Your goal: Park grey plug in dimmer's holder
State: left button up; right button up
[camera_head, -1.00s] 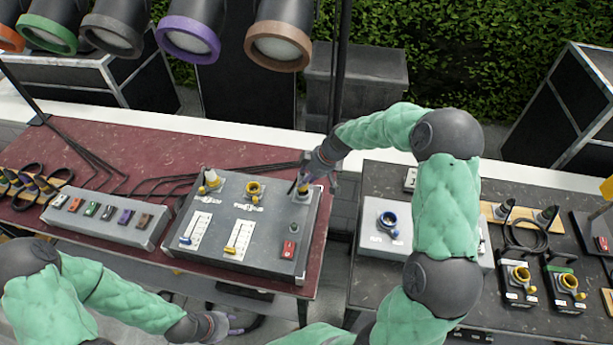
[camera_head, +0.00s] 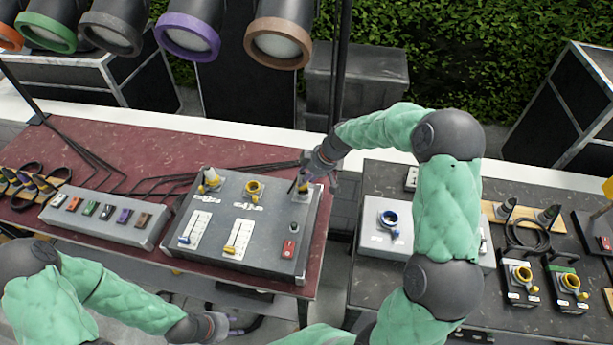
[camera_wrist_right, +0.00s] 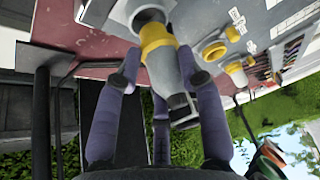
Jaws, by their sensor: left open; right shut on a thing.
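The dimmer (camera_head: 270,215) is a grey box with two slider strips and a red switch, on the dark red table. My right gripper (camera_head: 308,180) is at the box's back right corner. In the right wrist view its purple fingers are shut around the grey plug (camera_wrist_right: 163,64), which has a yellow band. The plug's far end points at a pale round fitting (camera_wrist_right: 149,16) on the box, seemingly the holder; I cannot tell how deep it sits. My left gripper (camera_head: 222,325) is open and empty, low in front of the table.
Another yellow-banded plug (camera_head: 210,180) and a yellow socket (camera_head: 253,190) are on the box's back edge. A switch strip (camera_head: 105,218) lies to its left. The black table (camera_head: 375,290) on the right holds a blue-ringed socket box (camera_head: 378,240). Stage lamps hang above.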

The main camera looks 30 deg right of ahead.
aim_at(306, 183)
jog(key=shift+b, duration=0.4)
dwell(0.3)
jog(key=shift+f+b, duration=1.7)
jog(key=shift+b, duration=0.05)
dwell(0.7)
jog(key=o, duration=1.6)
jog(key=shift+o, duration=0.2)
jog(key=shift+r, duration=0.1)
jog(key=shift+r+p, duration=1.3)
jog(key=shift+r, duration=1.1)
